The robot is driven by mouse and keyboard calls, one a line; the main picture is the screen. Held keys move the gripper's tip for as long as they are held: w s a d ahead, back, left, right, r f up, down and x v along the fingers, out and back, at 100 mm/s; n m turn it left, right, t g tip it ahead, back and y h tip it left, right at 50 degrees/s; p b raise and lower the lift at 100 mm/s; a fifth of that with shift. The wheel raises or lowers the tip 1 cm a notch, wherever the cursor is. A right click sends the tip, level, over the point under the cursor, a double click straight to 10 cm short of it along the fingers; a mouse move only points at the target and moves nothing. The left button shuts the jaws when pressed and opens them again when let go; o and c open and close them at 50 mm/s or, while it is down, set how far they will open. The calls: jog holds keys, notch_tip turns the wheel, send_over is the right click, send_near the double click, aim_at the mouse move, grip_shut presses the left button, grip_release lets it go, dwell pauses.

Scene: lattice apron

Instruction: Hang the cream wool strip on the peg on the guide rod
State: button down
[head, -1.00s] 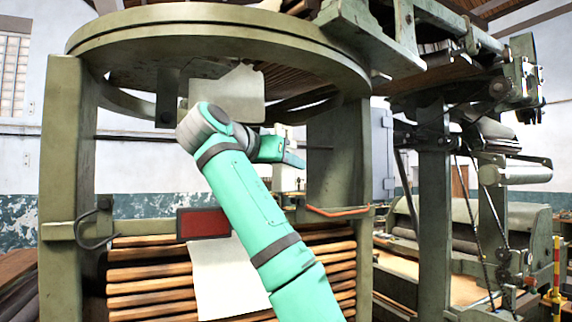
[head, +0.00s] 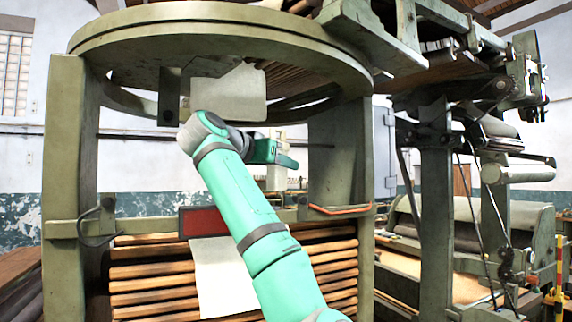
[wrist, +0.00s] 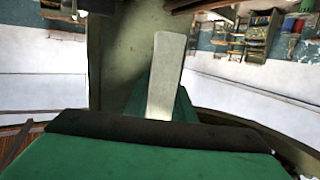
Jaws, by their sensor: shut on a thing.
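My gripper (wrist: 164,105) is shut on a pale cream strip (wrist: 166,70), which stands out between its teal fingers in the wrist view. I take this to be the cream wool strip. In the head view my teal gripper (head: 285,159) is inside the round frame, below the ring, pointing right. I cannot clearly pick out the peg.
A green ring (head: 215,30) stands on thick posts (head: 68,160) around my arm. A cream sheet (head: 230,92) hangs below the ring, another (head: 222,280) over wooden slats (head: 150,285). A black hook (head: 97,232) and orange bar (head: 340,210) are on the crossbar. Machinery (head: 440,170) stands right.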

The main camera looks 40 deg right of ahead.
jog(key=shift+w+d+f, duration=0.15)
jog(key=shift+w+f, duration=0.05)
jog(key=shift+w, duration=0.4)
jog(key=shift+w+d+f, duration=0.15)
jog(key=shift+w+d, duration=0.05)
jog(key=shift+w, duration=0.45)
jog(key=shift+w+d+f, duration=0.15)
jog(key=shift+w+f, duration=0.05)
jog(key=shift+w, duration=0.4)
jog(key=shift+w+f, duration=0.1)
jog(key=c, duration=1.4)
grip_release()
jog(key=v, duration=1)
jog(key=shift+a, duration=0.4)
jog(key=shift+a, duration=0.1)
